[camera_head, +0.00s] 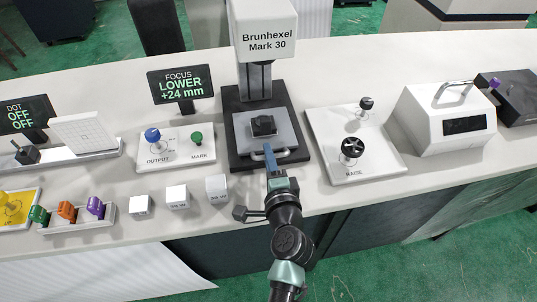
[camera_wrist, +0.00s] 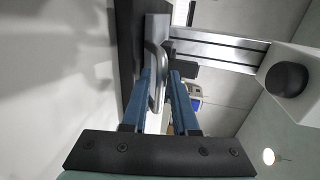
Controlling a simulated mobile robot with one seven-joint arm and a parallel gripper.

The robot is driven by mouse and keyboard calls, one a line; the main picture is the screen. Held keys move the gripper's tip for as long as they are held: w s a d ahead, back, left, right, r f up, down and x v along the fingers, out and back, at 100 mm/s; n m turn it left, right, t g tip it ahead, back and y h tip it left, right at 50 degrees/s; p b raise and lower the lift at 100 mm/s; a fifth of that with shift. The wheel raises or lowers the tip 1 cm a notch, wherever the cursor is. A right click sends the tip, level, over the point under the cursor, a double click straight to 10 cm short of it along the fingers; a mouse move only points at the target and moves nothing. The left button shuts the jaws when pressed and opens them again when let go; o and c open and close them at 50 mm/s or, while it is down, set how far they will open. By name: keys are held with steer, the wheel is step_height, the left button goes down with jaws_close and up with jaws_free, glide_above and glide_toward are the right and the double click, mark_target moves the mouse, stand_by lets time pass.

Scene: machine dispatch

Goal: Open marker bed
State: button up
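The marker bed (camera_head: 286,133) is a grey plate on the dark base of the Brunhexel Mark 30 machine (camera_head: 265,29), with a small black block (camera_head: 263,126) on it. A metal bar handle (camera_head: 296,155) runs along its front edge. My gripper (camera_head: 269,153) reaches this handle from the front. In the wrist view, the handle (camera_wrist: 157,72) lies between the two blue fingers of my gripper (camera_wrist: 160,76). The fingers stand apart, with a gap visible beside the bar. Whether the left finger touches the bar is unclear.
A panel with a black raise knob (camera_head: 352,148) stands right of the machine. A panel with output and mark knobs (camera_head: 176,146) is on the left, under a display reading LOWER +24 mm (camera_head: 180,84). Several white cubes (camera_head: 177,197) sit near the table's front edge, left of my arm.

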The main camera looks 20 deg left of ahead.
steer(key=shift+w+a, duration=0.15)
steer(key=shift+w, duration=0.05)
jaws_close()
stand_by(1.4)
